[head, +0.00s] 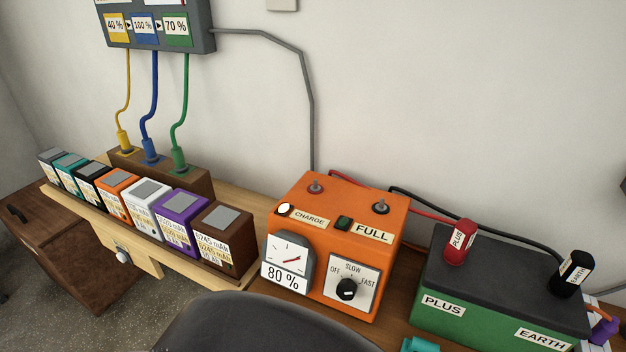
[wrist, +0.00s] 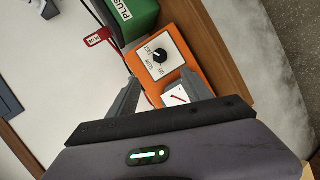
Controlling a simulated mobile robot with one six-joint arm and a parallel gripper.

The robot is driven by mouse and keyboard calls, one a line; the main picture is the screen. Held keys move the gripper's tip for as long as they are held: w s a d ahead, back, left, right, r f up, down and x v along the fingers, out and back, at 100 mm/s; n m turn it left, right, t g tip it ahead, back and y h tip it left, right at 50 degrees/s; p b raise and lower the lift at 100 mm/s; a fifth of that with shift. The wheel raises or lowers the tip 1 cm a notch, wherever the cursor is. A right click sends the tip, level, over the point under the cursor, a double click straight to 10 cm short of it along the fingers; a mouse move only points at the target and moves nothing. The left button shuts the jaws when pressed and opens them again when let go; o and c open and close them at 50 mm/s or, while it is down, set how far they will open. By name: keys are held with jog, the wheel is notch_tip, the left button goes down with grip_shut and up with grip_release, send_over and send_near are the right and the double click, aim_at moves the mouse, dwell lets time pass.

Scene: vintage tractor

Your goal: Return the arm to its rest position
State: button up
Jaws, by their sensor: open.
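My gripper (wrist: 160,76) shows in the wrist view with its two grey fingers apart and nothing held between them. Beyond the fingers is the orange charger (wrist: 178,65) with its dial, seen tilted. I cannot tell the exact gap between fingers and charger. In the head view the orange charger (head: 335,215) stands on the wooden bench, its knob near the middle of its dial and its gauge sign reading 80 %. My gripper is not recognisable in the head view.
A green battery (head: 440,300) with red PLUS (head: 459,242) and black EARTH (head: 573,274) clamps stands right of the charger. Several small battery blocks (head: 147,208) line a shelf at left. A grey panel (head: 160,25) with cables hangs above. A dark rounded shape (head: 265,325) fills the bottom middle.

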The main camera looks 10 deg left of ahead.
jog(key=s+d+r+m+g+y, duration=0.1)
jog(key=s+d+m+g+y, duration=0.25)
jog(key=d, duration=0.55)
jog(key=s+d+r+m+g+y, duration=0.1)
jog(key=d+m+g+y, duration=0.2)
jog(key=d+m+g, duration=0.45)
jog(key=d+r+t+y, duration=0.1)
jog(key=t, duration=0.1)
jog(key=r+t+y, duration=0.1)
jog(key=r+t, duration=0.1)
jog(key=d+r+m+t+y, duration=0.1)
jog(key=r+t+y, duration=0.1)
jog(key=shift+w+d+r, duration=0.15)
jog(key=shift+w+d, duration=0.15)
jog(key=shift+w, duration=0.05)
